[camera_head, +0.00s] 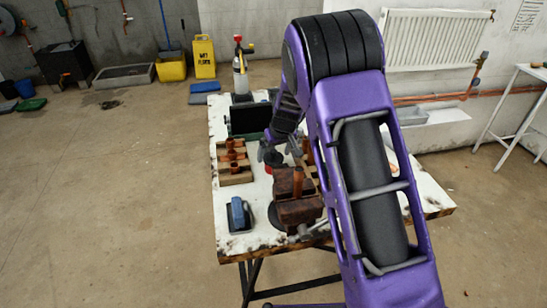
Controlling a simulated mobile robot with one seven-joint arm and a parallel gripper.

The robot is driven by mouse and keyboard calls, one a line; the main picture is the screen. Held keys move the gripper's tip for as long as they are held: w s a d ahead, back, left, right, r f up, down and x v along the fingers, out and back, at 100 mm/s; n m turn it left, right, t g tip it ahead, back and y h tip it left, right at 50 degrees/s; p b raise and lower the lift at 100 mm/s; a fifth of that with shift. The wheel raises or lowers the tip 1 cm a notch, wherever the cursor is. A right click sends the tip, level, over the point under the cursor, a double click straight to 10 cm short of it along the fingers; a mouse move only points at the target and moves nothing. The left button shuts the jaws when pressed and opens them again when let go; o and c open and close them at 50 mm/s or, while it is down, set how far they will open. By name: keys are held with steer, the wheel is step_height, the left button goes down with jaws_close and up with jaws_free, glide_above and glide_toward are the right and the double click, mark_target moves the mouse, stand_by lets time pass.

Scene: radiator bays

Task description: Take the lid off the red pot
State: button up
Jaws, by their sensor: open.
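My purple arm reaches over the workbench (222,205) and comes down near its middle. My gripper (268,157) is small and dark in this view, and it is open. A small patch of red (268,169) shows just below the gripper; it may be the red pot, mostly hidden. I cannot make out its lid, nor whether the gripper touches it.
A brown vice-like block with a copper pipe (298,182) stands right of the gripper. A wooden rack with copper fittings (235,170) is on the left, a blue item on a dark tray (238,214) in front. A spray bottle (241,72) stands behind.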

steer(key=c, duration=1.1)
